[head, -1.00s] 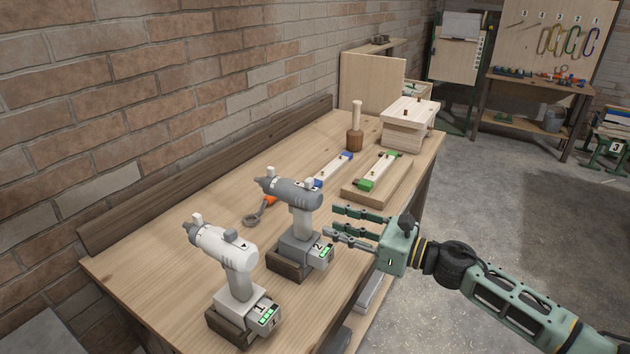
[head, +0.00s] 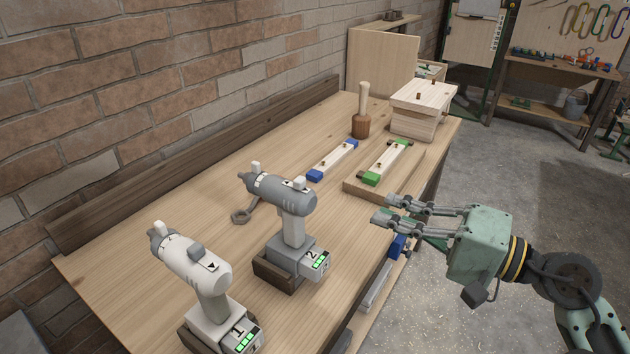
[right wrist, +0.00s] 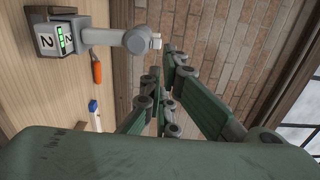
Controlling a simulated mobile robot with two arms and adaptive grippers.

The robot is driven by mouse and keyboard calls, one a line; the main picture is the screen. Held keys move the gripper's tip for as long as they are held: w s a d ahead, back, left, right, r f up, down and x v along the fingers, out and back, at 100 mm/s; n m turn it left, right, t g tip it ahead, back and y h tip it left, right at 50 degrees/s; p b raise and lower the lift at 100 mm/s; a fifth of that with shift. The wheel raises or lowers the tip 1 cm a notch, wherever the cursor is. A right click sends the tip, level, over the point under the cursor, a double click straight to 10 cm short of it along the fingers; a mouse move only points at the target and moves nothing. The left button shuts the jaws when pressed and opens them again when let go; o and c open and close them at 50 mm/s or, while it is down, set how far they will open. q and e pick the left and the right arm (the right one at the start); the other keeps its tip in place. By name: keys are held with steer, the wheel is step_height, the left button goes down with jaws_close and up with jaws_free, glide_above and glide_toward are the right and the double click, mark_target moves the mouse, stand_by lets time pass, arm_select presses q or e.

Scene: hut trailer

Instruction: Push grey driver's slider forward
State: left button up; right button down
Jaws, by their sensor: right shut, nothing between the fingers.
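The grey driver (head: 283,193) stands upright in a dark wooden holder on the bench, its nose pointing left and a battery marked 2 at its base. A small pale slider tab (head: 299,184) sits on top towards the rear of its body. In the right wrist view the driver (right wrist: 95,37) is at upper left. My right gripper (head: 382,208) is shut and empty, to the right of the driver near the bench edge, clearly apart from it. Its fingers (right wrist: 165,95) also show in the right wrist view. My left gripper is not in view.
A white driver (head: 190,267) marked 1 stands nearer, at lower left. Behind are a blue-ended jig (head: 333,160), a green-ended jig (head: 386,163) on a board, a mallet (head: 361,124) and a wooden box (head: 421,122). A brick wall (head: 150,90) runs along the left.

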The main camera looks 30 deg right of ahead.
steer(key=shift+s+r, duration=0.1)
stand_by(0.3)
steer(key=p, duration=0.9)
glide_toward(304, 181)
steer(key=x, duration=0.6)
steer(key=shift+w+a+p, duration=0.3)
steer(key=shift+w, duration=0.1)
steer(key=shift+w, duration=0.1)
steer(key=shift+x, duration=1.15)
